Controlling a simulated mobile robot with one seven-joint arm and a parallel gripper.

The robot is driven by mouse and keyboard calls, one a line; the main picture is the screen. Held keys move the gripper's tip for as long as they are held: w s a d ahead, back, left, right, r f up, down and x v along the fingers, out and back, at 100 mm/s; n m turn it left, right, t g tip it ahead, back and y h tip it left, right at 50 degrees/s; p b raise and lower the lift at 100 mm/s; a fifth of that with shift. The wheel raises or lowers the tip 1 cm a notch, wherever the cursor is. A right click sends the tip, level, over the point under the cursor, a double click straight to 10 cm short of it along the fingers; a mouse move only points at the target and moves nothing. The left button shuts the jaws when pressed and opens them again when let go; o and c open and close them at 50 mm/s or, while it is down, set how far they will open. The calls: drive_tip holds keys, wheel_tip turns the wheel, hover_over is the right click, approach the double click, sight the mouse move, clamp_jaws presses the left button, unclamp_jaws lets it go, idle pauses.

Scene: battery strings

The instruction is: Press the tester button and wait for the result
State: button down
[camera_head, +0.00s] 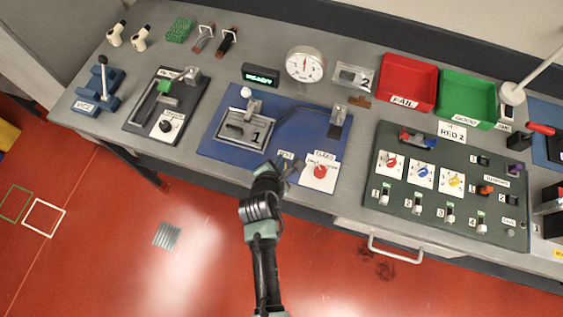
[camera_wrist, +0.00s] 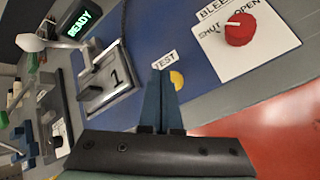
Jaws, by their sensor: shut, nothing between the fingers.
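The tester is a blue plate (camera_head: 219,146) on the bench with a grey fixture marked 1 (camera_head: 243,134). A yellow round button (camera_wrist: 177,79) sits beside a TEST label (camera_wrist: 164,60) at the plate's front edge. The green display (camera_head: 261,75) at the back reads READY in the wrist view (camera_wrist: 78,24). My gripper (camera_head: 284,164) is shut and empty, its fingertips near the TEST label. In the wrist view the closed fingers (camera_wrist: 160,75) appear just left of the button; whether they touch anything cannot be told.
A red BLEED knob (camera_head: 320,171) on a white card stands right of the button. A panel with several knobs and switches (camera_head: 378,205) lies farther right. A round gauge (camera_head: 306,63), a red FAIL bin (camera_head: 407,82) and a green bin (camera_head: 467,98) stand behind.

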drive_tip(key=shift+f, duration=0.15)
drive_tip(key=shift+f, duration=0.25)
drive_tip(key=shift+f+b, duration=0.5)
drive_tip(key=shift+f, duration=0.05)
idle(0.8)
drive_tip(key=shift+r, duration=0.1)
drive_tip(key=shift+r+p, duration=0.8)
drive_tip(key=shift+p, duration=0.25)
wheel_tip(320, 180, up, 5)
drive_tip(key=p, duration=0.5)
drive_tip(key=shift+r, duration=0.15)
